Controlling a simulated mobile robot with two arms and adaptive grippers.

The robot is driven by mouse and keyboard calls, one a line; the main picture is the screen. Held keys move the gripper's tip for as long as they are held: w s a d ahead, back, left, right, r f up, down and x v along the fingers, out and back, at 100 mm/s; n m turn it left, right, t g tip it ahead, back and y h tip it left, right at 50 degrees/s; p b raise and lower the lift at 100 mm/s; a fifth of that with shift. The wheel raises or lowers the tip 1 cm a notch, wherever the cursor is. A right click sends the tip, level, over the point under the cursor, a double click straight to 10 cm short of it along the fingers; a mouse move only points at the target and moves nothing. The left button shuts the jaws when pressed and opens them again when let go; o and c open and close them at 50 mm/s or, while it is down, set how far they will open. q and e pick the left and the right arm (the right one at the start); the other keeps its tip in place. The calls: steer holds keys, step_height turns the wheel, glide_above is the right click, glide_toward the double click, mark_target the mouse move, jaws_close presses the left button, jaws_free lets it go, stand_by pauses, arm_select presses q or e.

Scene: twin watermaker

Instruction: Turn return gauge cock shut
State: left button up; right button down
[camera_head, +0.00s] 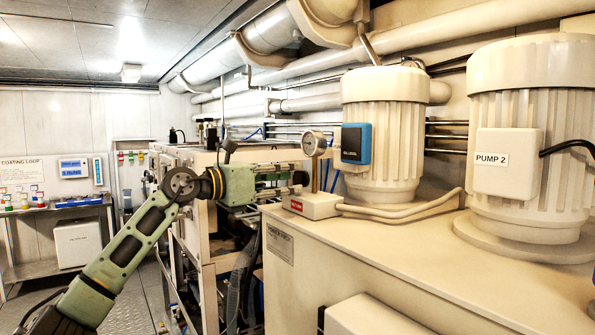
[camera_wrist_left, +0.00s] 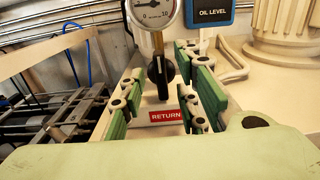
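The return gauge (camera_head: 314,144) stands on a brass stem above a white block (camera_head: 318,207) at the edge of the cream cabinet top. In the left wrist view the gauge dial (camera_wrist_left: 154,12) is cut by the top edge. Below it is the cock's black handle (camera_wrist_left: 160,72), roughly upright, above a red RETURN label (camera_wrist_left: 166,116). My left gripper (camera_head: 301,179) reaches in from the left, level with the stem. In the left wrist view its green-padded fingers (camera_wrist_left: 160,93) are spread, one each side of the handle, with gaps visible. My right gripper is not in view.
A blue OIL LEVEL box (camera_head: 356,143) is fixed to the pump motor (camera_head: 383,125) just right of the gauge. A second motor, PUMP 2 (camera_head: 530,130), stands further right. Pale pipes (camera_head: 405,212) run along the cabinet top (camera_head: 430,245), whose front part is clear.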

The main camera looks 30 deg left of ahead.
mark_target(293, 177)
arm_select(q)
steer(key=x, duration=0.3)
steer(key=shift+p, duration=0.3)
steer(key=shift+w, duration=0.1)
steer(key=shift+w+d+f, duration=0.1)
steer(key=c, duration=0.3)
jaws_close()
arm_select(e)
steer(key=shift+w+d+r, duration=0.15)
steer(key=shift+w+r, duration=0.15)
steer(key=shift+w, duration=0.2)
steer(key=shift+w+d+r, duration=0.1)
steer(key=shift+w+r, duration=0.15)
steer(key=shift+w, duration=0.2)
